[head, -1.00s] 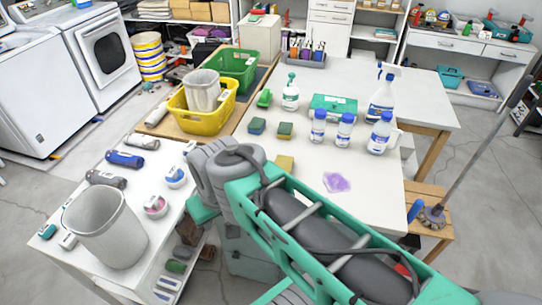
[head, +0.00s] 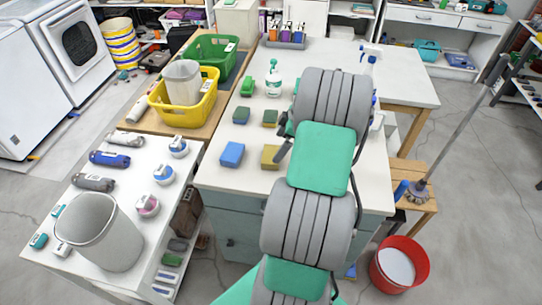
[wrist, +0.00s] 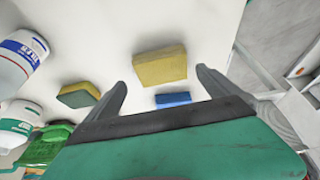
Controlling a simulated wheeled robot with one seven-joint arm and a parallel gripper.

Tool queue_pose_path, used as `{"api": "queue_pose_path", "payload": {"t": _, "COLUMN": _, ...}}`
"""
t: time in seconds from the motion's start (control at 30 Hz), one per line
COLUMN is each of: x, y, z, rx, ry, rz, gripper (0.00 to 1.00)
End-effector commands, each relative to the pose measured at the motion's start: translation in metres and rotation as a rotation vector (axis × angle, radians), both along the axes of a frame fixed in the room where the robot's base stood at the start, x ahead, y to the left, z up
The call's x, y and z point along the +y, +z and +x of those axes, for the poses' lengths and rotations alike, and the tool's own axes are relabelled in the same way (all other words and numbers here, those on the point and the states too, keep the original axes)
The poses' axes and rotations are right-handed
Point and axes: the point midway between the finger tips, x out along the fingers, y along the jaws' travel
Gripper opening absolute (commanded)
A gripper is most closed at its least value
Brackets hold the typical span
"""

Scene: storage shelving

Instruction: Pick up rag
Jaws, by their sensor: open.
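The rag is not visible now; in the earlier head view a purple cloth lay on the white table (head: 225,183), and my arm covers much of that part now. My gripper (wrist: 161,78) is open and empty over the tabletop in the wrist view. A yellow sponge (wrist: 160,66) shows between and beyond its fingers. A blue sponge (wrist: 173,99) shows between the fingers too, and a green-topped sponge (wrist: 78,95) is to the left.
Several sponges, including a blue one (head: 232,154), and a green-labelled pump bottle (head: 273,82) stand on the table. White bottles (wrist: 22,57) are close at left in the wrist view. A yellow basket (head: 183,105) is to the left; a red bucket (head: 400,265) stands on the floor.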

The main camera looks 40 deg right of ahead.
Motion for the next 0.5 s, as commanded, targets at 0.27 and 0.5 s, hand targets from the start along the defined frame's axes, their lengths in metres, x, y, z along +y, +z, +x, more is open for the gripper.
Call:
{"api": "queue_pose_path", "payload": {"t": 0.27, "x": 0.016, "y": -0.04, "z": 0.013, "rx": 0.003, "ry": -0.002, "rz": 0.002, "gripper": 1.0}}
{"api": "queue_pose_path", "payload": {"t": 0.5, "x": 0.017, "y": -0.05, "z": 0.016, "rx": 0.002, "ry": -0.004, "rz": -0.002, "gripper": 1.0}}
